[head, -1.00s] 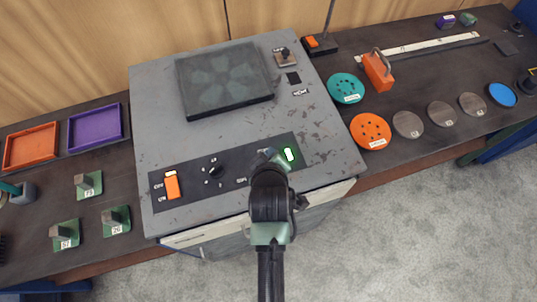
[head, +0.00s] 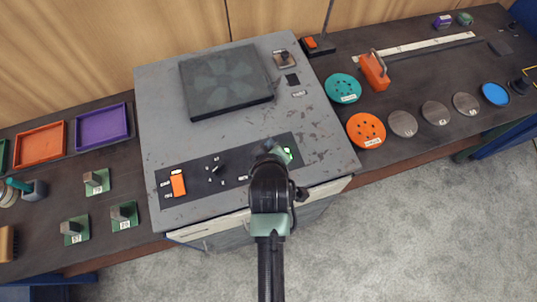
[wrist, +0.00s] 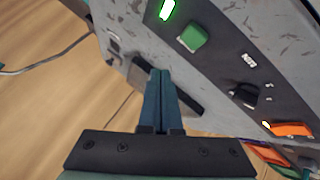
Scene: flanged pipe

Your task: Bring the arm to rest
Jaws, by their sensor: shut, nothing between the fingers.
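My gripper (wrist: 160,75) shows in the wrist view with its two blue fingers together and nothing between them. The fingers appear in front of the grey machine, apart from the green button (wrist: 193,38) and the lit green lamp (wrist: 167,9). In the head view my arm reaches up from the bottom centre over the front of the machine (head: 230,130). Its end hides the fingers and the green button there and partly covers the green lamp (head: 288,154).
The control strip also bears a black knob (wrist: 244,95) and an orange switch (head: 178,185). A dark fan plate (head: 225,80) lies on the machine. Purple (head: 102,126) and orange (head: 40,145) trays stand left; teal (head: 342,88) and orange (head: 366,130) discs lie right. The floor in front is clear.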

